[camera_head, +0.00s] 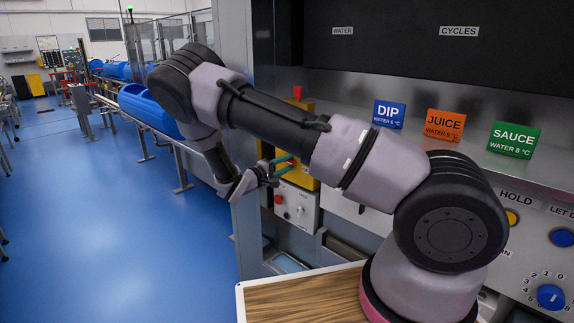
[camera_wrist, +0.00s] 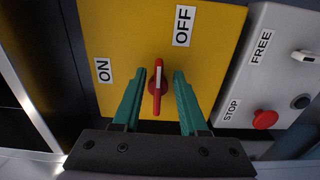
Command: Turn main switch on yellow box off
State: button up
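The yellow box (camera_wrist: 125,35) fills the middle of the wrist view. On its face is a red switch handle (camera_wrist: 157,90) with a white stripe, standing vertical in that picture. An ON label (camera_wrist: 103,70) is left of the handle and an OFF label (camera_wrist: 183,26) is above and slightly right. My gripper (camera_wrist: 160,73) is open, with one green finger on each side of the handle and visible gaps to both. In the head view, my gripper (camera_head: 291,164) is at the yellow box (camera_head: 302,108), which my arm partly hides; the handle cannot be made out there.
A grey box (camera_wrist: 268,75) with FREE and STOP labels and a red button (camera_wrist: 265,119) adjoins the yellow box. DIP (camera_head: 389,115), JUICE (camera_head: 445,125) and SAUCE (camera_head: 513,140) signs stand on the machine ledge. Blue floor (camera_head: 110,220) is open at left.

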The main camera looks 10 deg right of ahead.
jog(key=v, duration=1)
jog(key=shift+s+a, duration=0.3)
jog(key=s+d+r+m+g+y, duration=0.75)
jog(key=s+d+r+g, duration=0.25)
jog(key=d+r, duration=0.35)
jog(key=s+r+m+t+y, duration=0.3)
jog(key=s+r+t+y, duration=0.4)
jog(key=s+r, duration=1)
notch_tip(320, 180, up, 2)
jog(key=shift+s+r+y, duration=0.2)
jog(key=shift+s+y, duration=0.1)
jog(key=shift+y, duration=0.95)
